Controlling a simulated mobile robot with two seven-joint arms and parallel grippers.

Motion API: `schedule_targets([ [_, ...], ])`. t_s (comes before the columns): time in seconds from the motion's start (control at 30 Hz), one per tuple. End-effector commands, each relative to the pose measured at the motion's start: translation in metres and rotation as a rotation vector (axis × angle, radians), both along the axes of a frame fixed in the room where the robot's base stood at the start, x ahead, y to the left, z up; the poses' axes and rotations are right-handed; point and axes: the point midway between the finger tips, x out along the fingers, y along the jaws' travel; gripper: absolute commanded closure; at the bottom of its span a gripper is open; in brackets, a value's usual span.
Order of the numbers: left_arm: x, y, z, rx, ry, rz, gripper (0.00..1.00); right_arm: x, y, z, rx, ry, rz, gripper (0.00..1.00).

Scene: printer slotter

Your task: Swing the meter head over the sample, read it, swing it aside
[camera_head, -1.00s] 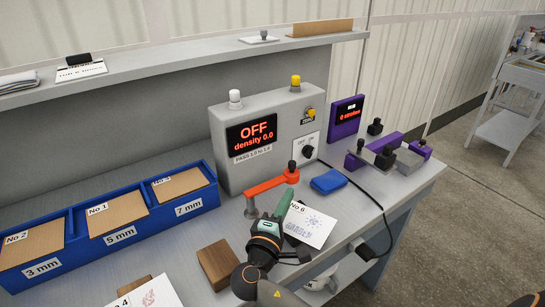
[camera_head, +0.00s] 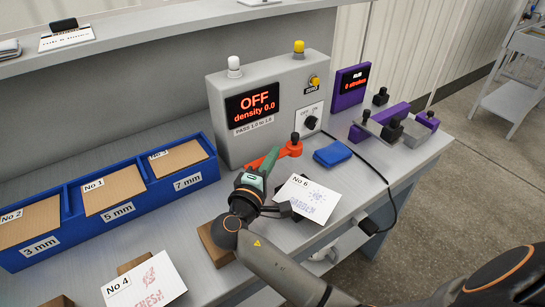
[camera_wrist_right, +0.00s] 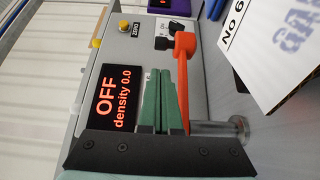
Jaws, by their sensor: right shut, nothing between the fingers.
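The grey meter box (camera_head: 222,130) shows "OFF" and "density 0.0" on its screen (camera_head: 255,103). Its orange swing arm (camera_head: 288,151) ends in a black knob (camera_head: 295,138) just in front of the box. The arm's post is hidden in the head view but shows in the right wrist view (camera_wrist_right: 228,132). The sample card No 6 (camera_head: 308,197) lies to the right of the gripper, clear of the arm. My right gripper (camera_head: 269,160) is shut and empty, its green fingers by the arm; I cannot tell whether they touch. My left gripper is out of view.
A blue tray (camera_head: 103,232) with several cards stands left. Card No 4 (camera_head: 145,284) is at the front. A shelf (camera_head: 150,40) runs behind.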

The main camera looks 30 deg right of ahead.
Motion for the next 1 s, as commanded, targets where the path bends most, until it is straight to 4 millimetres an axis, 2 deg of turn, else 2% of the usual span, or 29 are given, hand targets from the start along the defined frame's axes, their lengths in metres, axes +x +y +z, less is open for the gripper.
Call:
schedule_targets([
  [0.2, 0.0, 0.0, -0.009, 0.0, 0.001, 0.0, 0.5, 0.026, -0.033, -0.001, -0.004, 0.0, -0.002, 1.0],
  [0.4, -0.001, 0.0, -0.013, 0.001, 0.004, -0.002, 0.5, 0.041, -0.051, -0.001, -0.002, 0.001, 0.0, 1.0],
  [1.0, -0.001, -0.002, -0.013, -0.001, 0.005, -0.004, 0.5, 0.045, -0.056, -0.001, 0.0, 0.001, -0.004, 1.0],
])
